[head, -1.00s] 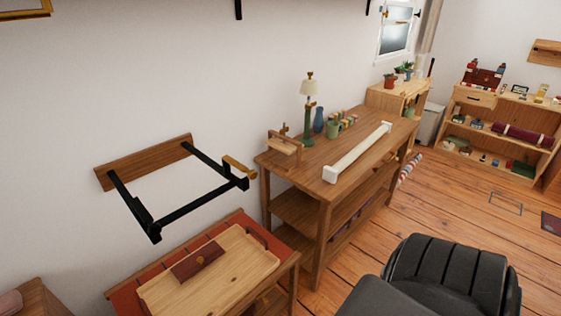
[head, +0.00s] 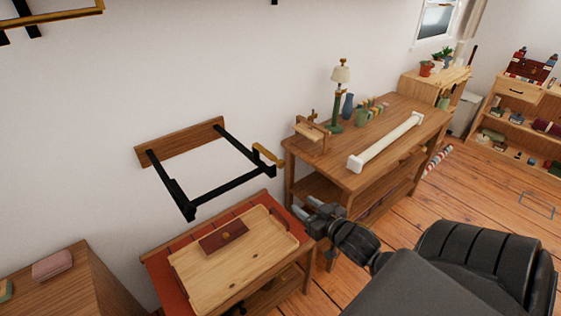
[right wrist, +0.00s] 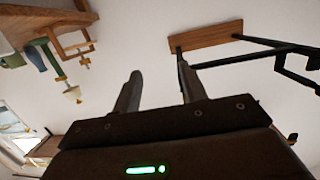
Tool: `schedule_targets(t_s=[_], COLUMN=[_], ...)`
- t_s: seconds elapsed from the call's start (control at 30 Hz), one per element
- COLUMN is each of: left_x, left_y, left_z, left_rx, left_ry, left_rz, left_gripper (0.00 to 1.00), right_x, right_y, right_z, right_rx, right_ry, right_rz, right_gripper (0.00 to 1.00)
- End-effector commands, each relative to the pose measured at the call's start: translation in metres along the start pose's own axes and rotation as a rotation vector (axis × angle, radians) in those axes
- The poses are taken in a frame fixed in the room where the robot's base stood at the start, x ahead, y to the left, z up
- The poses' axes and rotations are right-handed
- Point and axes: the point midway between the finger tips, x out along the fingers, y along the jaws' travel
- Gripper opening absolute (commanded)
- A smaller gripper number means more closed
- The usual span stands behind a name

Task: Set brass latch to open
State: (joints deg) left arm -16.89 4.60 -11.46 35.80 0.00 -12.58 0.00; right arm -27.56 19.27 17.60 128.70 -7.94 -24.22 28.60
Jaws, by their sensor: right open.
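A brass-coloured latch lever (head: 266,154) sits at the outer right corner of a black folding wall bracket (head: 222,188). The bracket juts from a wooden wall plate (head: 180,141). My right gripper (head: 305,207) is open and empty, below and to the right of the latch, apart from it. In the right wrist view its two fingers (right wrist: 160,88) stand apart with bare wall between them. The bracket (right wrist: 262,54) shows there at upper right, but I cannot make out the latch. My left gripper is not in view.
Below the bracket stands a red-topped table with a wooden tray (head: 205,268) holding a dark red case (head: 223,237). A wooden workbench (head: 345,180) with a lamp (head: 339,95) and a white bar (head: 385,142) stands right of the bracket. Open wall surrounds the bracket.

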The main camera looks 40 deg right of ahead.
Motion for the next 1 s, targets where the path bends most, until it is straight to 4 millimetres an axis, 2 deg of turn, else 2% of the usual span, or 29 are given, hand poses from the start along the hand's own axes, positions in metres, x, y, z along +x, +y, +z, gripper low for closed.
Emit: schedule_targets(t_s=[0.03, 0.1, 0.23, 0.4, 0.57, 1.0], left_x=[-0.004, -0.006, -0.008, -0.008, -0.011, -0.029], left_y=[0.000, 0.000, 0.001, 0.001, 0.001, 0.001], left_z=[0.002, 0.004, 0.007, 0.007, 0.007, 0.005], left_rx=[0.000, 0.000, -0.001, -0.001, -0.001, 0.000], left_ry=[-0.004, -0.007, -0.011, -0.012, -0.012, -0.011], left_rz=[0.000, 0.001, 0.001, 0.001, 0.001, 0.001], left_gripper=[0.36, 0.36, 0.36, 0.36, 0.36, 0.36], right_x=[-0.011, -0.024, -0.039, -0.044, -0.034, 0.041], right_y=[-0.006, -0.014, -0.024, -0.027, -0.027, -0.032], right_z=[-0.036, -0.069, -0.102, -0.111, -0.114, -0.129], right_rx=[-0.010, -0.018, -0.028, -0.030, -0.029, -0.028], right_ry=[0.056, 0.112, 0.171, 0.189, 0.190, 0.189], right_rz=[-0.017, -0.035, -0.057, -0.064, -0.062, -0.062], right_gripper=[0.42, 0.42, 0.42, 0.42, 0.42, 0.42])
